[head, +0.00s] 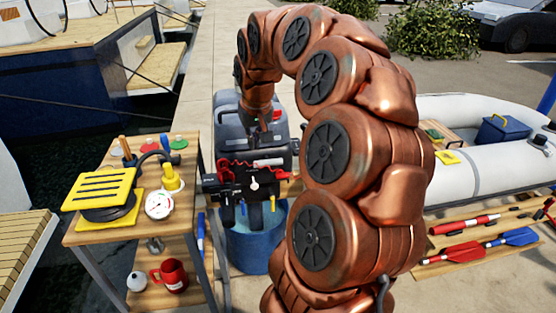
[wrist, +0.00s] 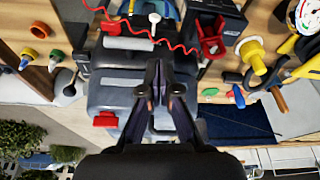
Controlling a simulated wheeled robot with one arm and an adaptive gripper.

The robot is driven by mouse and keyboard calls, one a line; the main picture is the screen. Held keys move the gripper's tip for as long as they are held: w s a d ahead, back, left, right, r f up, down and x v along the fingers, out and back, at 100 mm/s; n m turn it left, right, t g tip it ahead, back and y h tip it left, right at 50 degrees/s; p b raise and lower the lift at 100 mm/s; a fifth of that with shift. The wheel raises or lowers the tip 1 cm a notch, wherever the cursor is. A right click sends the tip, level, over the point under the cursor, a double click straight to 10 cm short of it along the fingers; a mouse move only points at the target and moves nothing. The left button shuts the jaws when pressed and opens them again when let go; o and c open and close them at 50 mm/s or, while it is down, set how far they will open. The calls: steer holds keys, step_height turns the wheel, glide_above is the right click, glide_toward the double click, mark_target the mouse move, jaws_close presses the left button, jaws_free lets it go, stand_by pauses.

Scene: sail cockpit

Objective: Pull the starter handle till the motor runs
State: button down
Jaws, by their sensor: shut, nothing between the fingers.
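The grey outboard motor (head: 232,118) stands in the middle of the head view, and its cowling (wrist: 108,92) fills the middle of the wrist view. My gripper (wrist: 157,68) is shut and empty over the cowling; in the head view my gripper (head: 262,132) is partly hidden by its own wrist. A small white knob (wrist: 154,18) sticks out beyond the fingertips, near a red coiled cord (wrist: 180,46). It also shows in the head view (head: 254,184). A red piece (wrist: 105,119) sits on the cowling. I cannot tell surely which part is the starter handle.
A blue tub (head: 250,248) stands under the motor. A wooden stand (head: 90,237) with a yellow foot pump (head: 100,188), a gauge (head: 159,204) and a red mug (head: 172,275) is to the left. A white inflatable boat (head: 490,165) lies right.

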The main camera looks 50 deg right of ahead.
steer(key=m, duration=0.2)
glide_above(267, 160)
steer(key=s+d, duration=0.2)
steer(key=s, duration=0.2)
steer(key=f, duration=0.2)
steer(key=shift+h, duration=0.4)
steer(key=x, duration=0.9)
steer(key=shift+w+d+f, duration=0.1)
steer(key=shift+w+d, duration=0.15)
steer(key=shift+w, duration=0.15)
steer(key=shift+a, duration=0.1)
